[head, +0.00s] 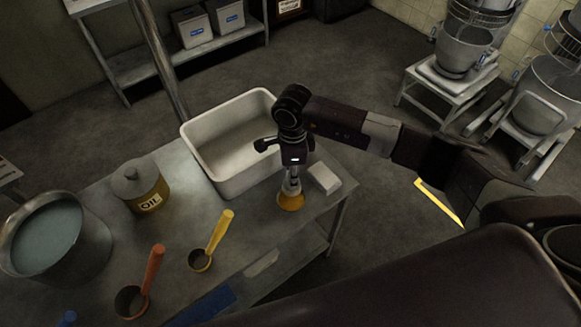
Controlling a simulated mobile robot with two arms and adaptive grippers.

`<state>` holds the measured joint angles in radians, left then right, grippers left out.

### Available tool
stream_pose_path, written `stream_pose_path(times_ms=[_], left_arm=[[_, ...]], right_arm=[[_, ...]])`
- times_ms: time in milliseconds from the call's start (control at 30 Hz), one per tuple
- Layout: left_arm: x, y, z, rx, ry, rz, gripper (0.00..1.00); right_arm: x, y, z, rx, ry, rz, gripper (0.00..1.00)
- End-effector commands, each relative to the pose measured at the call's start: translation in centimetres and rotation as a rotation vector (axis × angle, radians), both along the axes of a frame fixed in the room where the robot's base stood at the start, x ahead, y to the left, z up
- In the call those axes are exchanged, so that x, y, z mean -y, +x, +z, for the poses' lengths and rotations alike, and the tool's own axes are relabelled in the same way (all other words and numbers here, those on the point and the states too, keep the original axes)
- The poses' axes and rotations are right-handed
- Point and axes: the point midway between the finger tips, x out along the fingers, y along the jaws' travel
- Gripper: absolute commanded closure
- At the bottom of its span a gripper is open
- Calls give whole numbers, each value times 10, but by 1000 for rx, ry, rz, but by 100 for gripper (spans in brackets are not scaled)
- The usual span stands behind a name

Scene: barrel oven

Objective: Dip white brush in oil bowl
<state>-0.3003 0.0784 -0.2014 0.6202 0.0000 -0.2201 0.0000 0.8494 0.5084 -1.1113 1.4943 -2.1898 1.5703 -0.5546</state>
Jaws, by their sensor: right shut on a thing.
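My right gripper (292,174) points down over the near right part of the metal table. It is shut on a narrow whitish thing, probably the white brush (291,187), mostly hidden by the fingers. Its lower end meets a small amber-yellow round thing (290,203), which looks like the oil bowl. I cannot tell how deep the brush is in it. A lidded pot labelled OIL (149,201) stands farther left on the table. My left gripper is not in view.
A white rectangular tub (206,172) stands just behind and left of my right gripper. A white block (324,179) lies close on its right. Yellow (219,231) and orange (153,269) scoops and a large metal pot (95,240) are to the left on the table (185,205).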

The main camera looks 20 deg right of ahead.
Motion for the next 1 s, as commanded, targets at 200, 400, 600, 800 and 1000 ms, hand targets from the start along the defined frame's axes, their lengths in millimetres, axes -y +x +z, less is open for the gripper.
stream_pose_path(times_ms=[200, 400, 600, 800, 1000], left_arm=[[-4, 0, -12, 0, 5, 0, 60], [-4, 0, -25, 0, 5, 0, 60], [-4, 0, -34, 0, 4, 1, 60], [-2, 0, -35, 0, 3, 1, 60], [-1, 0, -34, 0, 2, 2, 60]], right_arm=[[0, 0, -18, -1, 0, 0, 99], [-1, -1, -39, -2, 0, 3, 99], [-1, 0, -55, -1, 0, 2, 99], [0, 0, -58, 0, 0, 2, 99], [0, 0, -57, -1, 0, 3, 99]])
